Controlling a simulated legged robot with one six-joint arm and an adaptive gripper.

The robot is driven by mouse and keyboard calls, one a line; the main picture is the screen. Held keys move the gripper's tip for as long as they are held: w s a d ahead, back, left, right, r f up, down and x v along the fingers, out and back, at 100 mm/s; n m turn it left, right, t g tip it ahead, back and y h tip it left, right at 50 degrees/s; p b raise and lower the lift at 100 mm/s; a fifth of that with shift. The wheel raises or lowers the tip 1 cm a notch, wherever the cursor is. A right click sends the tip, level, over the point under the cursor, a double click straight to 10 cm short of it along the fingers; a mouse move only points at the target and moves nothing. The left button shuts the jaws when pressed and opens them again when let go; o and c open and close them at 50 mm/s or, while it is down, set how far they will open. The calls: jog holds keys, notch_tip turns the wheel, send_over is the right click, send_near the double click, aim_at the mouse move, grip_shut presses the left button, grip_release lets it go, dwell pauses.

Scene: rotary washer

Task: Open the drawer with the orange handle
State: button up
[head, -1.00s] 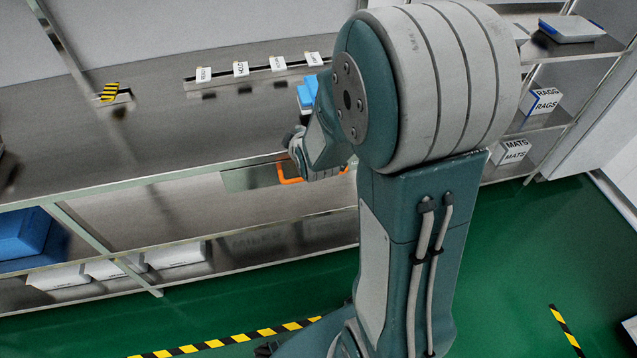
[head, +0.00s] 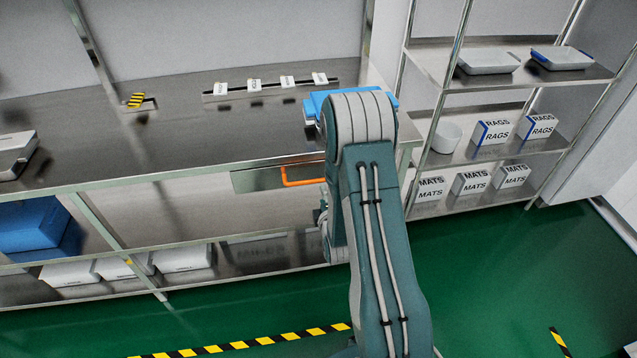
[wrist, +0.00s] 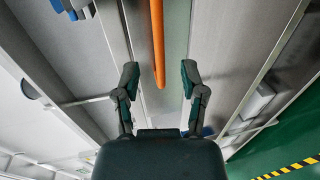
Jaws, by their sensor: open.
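The drawer (head: 255,179) is a metal front under the edge of the steel worktop, with an orange bar handle (head: 303,183). Its right part is hidden behind my arm in the head view. In the wrist view the orange handle (wrist: 158,45) runs down from the top edge and ends between my fingers. My gripper (wrist: 158,78) is open, one finger on each side of the handle's end, with gaps on both sides. I cannot tell how deep the handle sits between them. In the head view my gripper is mostly hidden behind my arm, below the handle. The drawer appears shut.
The worktop (head: 200,135) carries a blue item (head: 318,100) near the drawer. A shelf rack (head: 430,200) with labelled boxes stands right. Green floor is open in front.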

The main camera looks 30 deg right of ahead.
aim_at(318, 181)
jog(key=x, duration=0.8)
jog(key=shift+w, duration=0.15)
jog(key=shift+c, duration=0.4)
grip_shut()
